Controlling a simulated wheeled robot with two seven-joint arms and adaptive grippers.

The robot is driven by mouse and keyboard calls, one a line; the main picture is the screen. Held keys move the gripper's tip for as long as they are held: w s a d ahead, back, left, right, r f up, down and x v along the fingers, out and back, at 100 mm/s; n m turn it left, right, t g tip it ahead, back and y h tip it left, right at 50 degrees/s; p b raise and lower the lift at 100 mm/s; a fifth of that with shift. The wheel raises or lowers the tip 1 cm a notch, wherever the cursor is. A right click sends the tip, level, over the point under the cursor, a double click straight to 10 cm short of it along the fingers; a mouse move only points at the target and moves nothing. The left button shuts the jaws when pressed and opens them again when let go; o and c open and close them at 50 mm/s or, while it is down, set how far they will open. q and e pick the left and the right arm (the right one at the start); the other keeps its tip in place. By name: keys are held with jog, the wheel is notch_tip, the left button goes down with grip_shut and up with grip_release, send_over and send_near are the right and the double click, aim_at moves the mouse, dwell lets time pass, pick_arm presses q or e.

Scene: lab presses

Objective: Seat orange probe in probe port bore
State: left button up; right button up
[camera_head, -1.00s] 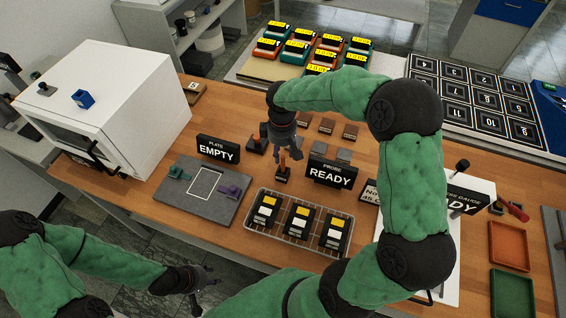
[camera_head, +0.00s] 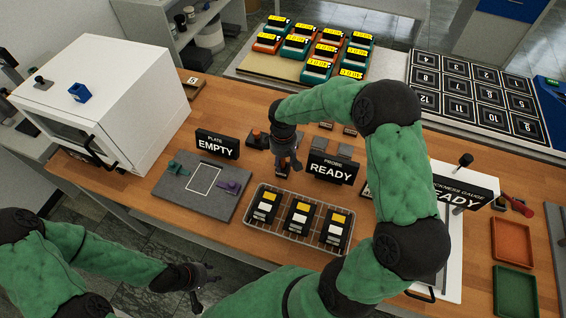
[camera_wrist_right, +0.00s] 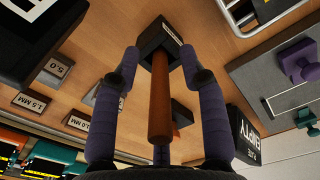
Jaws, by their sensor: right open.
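The orange probe (camera_wrist_right: 159,90) stands in a small black block (camera_wrist_right: 153,38) in the right wrist view. My right gripper (camera_wrist_right: 159,62) is open, with one finger on each side of the probe and gaps visible between them. In the head view the right gripper (camera_head: 288,163) is low over the block, hiding most of the probe. My left gripper (camera_head: 196,291) is in front of the bench at lower left, away from the probe; its finger opening is unclear. I cannot make out a separate probe port bore.
The PROBE READY sign (camera_head: 331,169) stands just right of the right gripper. A wire rack (camera_head: 260,222) with several black, yellow-topped items is in front. The PLATE EMPTY sign (camera_head: 217,144) and grey plate fixture (camera_head: 205,205) are left. A white oven-like box (camera_head: 125,95) is further left.

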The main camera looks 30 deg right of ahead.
grip_shut()
jog(key=shift+r, duration=0.1)
